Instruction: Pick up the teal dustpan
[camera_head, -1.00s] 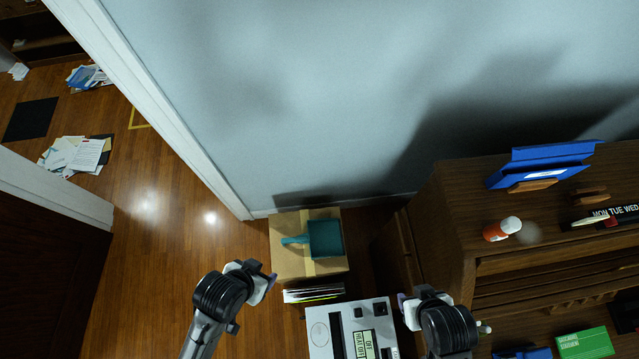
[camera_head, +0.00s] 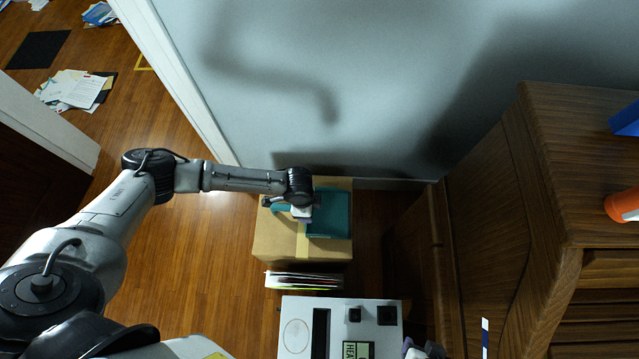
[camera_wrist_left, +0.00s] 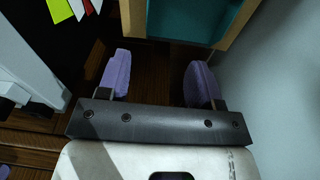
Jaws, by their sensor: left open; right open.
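The teal dustpan (camera_head: 333,213) lies on top of the cardboard box (camera_head: 275,241) against the wall. My left arm reaches in from the left, and my left gripper (camera_head: 297,212) is over the dustpan's handle end, hiding part of it. In the left wrist view, the left gripper (camera_wrist_left: 158,76) has its two purple fingertips wide apart with nothing between them. The teal dustpan (camera_wrist_left: 195,14) shows at the top edge of that view, beyond the fingertips. My right gripper (camera_head: 412,350) is open at the bottom edge, beside the white machine, and mostly cut off.
Several upright papers (camera_head: 303,281) stand between the box and a white machine (camera_head: 297,336) with a small display. A wooden desk (camera_head: 545,200) fills the right side, with an orange bottle (camera_head: 622,206) on it. Wood floor is open to the left of the box.

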